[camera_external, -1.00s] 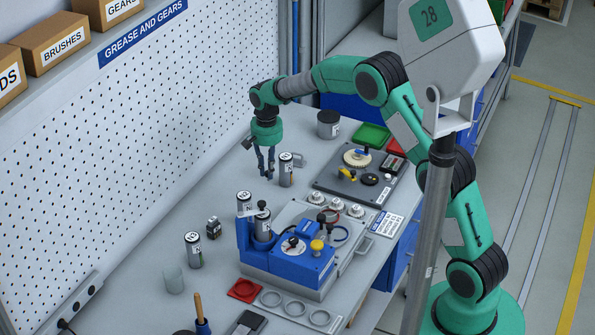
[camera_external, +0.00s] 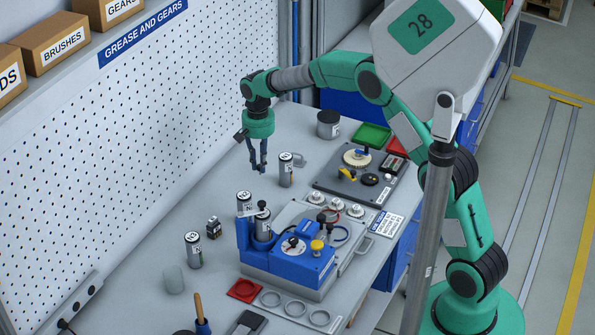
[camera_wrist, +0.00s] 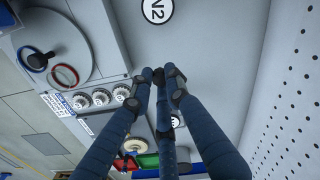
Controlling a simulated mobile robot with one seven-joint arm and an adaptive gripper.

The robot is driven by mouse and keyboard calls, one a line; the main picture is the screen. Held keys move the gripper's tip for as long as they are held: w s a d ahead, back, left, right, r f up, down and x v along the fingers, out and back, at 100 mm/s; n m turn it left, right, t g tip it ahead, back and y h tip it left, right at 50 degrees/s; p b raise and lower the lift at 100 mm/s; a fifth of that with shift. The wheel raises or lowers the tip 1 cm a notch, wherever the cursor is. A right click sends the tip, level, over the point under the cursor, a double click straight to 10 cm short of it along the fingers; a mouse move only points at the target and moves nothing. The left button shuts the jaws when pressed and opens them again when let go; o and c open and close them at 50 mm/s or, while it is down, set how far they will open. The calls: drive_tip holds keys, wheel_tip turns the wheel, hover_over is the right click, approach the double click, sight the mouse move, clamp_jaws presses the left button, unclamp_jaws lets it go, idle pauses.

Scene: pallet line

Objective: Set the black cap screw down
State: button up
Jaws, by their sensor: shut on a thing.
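My gripper (camera_external: 258,170) hangs over the left part of the bench, its blue fingers pointing down beside a labelled grey cylinder (camera_external: 286,170). In the wrist view my gripper (camera_wrist: 160,85) has its fingers drawn together at the tips. A small dark piece (camera_wrist: 158,77) shows between the fingertips, apparently the black cap screw. It is mostly hidden by the fingers, and I cannot make out its shape. In the external view it is too small to tell from the fingertips.
A blue fixture (camera_external: 290,262) with cylinders stands in the middle of the bench. A dark tray (camera_external: 330,181) with gears lies to the right. A pegboard wall (camera_external: 190,110) runs along the left. Bare bench surrounds the gripper's left side.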

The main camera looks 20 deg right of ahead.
drive_tip(key=s+a+n+p, duration=0.1)
drive_tip(key=s+a+n, duration=0.4)
drive_tip(key=s+a, duration=1.25)
drive_tip(key=s+a+n+p, duration=0.1)
drive_tip(key=s+a+n, duration=0.3)
drive_tip(key=s, duration=0.8)
drive_tip(key=s+a+n, duration=0.1)
drive_tip(key=s+a, duration=0.5)
drive_tip(key=s, duration=0.6)
wheel_tip(320, 180, down, 10)
drive_tip(key=shift+w+d, duration=0.3)
drive_tip(key=shift+w, duration=0.05)
drive_tip(key=shift+r, duration=0.15)
drive_tip(key=w+a, duration=0.2)
drive_tip(key=a, duration=0.2)
drive_tip(key=w+a+f, duration=0.1)
drive_tip(key=w+a, duration=0.2)
drive_tip(key=a, duration=0.2)
drive_tip(key=w+a+b, duration=0.1)
drive_tip(key=w+a, duration=0.1)
drive_tip(key=a, duration=0.3)
drive_tip(key=shift+w+a+f, duration=0.1)
drive_tip(key=shift+w+f, duration=0.15)
drive_tip(key=shift+f+b, duration=0.35)
drive_tip(key=shift+f, duration=1.45)
